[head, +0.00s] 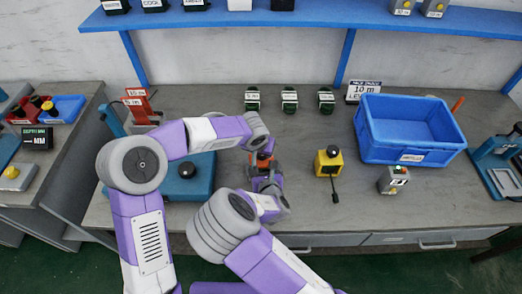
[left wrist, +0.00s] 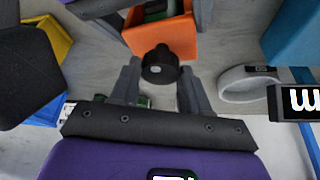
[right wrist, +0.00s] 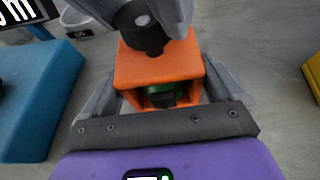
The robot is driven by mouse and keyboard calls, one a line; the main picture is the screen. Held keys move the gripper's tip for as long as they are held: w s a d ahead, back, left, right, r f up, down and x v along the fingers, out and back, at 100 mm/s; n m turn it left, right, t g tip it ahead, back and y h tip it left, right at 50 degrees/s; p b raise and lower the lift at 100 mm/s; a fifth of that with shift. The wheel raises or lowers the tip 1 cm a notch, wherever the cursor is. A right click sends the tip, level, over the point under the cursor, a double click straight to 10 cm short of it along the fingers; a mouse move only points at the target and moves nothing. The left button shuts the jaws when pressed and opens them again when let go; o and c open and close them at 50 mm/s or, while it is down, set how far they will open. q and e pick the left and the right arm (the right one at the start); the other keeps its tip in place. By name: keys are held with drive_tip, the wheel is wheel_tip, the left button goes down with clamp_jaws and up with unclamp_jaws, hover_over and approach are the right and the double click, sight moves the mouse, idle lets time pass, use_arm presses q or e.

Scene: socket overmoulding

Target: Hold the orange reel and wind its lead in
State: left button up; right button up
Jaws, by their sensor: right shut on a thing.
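The orange reel (right wrist: 158,68) is a box-like body with a black knob (right wrist: 147,32) on top and a dark green core showing in its opening. My right gripper (head: 267,184) is shut on the reel body, one finger on each side, above the bench. My left gripper (head: 262,152) is at the knob. In the left wrist view the knob (left wrist: 158,68) sits between its two fingers, and whether they touch it is unclear. The reel (left wrist: 160,38) also shows there beyond the knob. I cannot make out the lead; the arms hide much of the reel in the head view.
A yellow reel (head: 328,162) with a black lead lies to the right on the bench. A blue bin (head: 412,157) and a small grey button box (head: 393,180) stand further right. A teal block (head: 190,187) is at left. Several dark green pieces (head: 289,100) line the back.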

use_arm(q)
drive_tip(key=shift+c, duration=1.4)
drive_tip(key=shift+m, duration=0.3)
